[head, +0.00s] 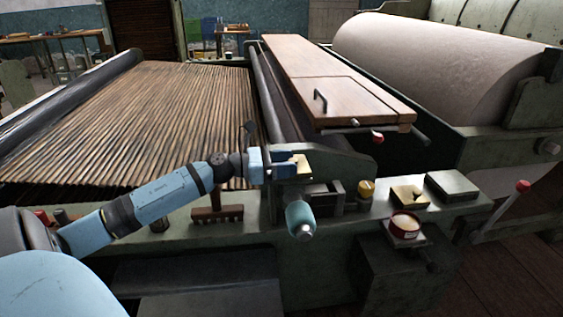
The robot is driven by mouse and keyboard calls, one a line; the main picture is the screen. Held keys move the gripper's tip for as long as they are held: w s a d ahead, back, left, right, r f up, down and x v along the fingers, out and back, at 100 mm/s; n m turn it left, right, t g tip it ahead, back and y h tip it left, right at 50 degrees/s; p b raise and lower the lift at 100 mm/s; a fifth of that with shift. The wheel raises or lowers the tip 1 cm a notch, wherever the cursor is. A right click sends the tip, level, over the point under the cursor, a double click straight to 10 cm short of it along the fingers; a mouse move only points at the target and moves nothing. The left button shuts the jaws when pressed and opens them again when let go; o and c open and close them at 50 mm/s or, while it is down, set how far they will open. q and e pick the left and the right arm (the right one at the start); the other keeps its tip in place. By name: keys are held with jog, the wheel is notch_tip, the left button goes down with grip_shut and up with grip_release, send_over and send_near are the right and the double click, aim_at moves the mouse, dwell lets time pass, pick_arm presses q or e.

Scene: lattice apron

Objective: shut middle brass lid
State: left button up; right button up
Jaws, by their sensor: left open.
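A small box with a brass-coloured, angled top (408,196) sits on the green machine ledge, right of centre. I cannot tell for certain that this is the middle brass lid, or how far open it stands. My left gripper (302,168) is open and empty, above the ledge and well to the left of that box. A tan, brass-like piece shows right at its fingers; whether they touch it is unclear. My right gripper is not in view.
A yellow knob (366,188) and a flat dark green box (452,186) flank the brass-topped box. A red-rimmed round tin (405,225) stands in front of it. A brown comb-like tool (216,213) is at left. A wooden board (345,92) lies behind.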

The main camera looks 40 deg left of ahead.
pick_arm(q)
jog(key=shift+s+a, duration=0.3)
jog(key=shift+s, duration=0.05)
jog(key=p+v, duration=0.1)
jog(key=v, duration=1.2)
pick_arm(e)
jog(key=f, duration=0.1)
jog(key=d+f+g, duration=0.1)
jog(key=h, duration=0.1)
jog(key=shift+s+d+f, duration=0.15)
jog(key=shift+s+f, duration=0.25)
pick_arm(q)
jog(key=shift+d, duration=0.1)
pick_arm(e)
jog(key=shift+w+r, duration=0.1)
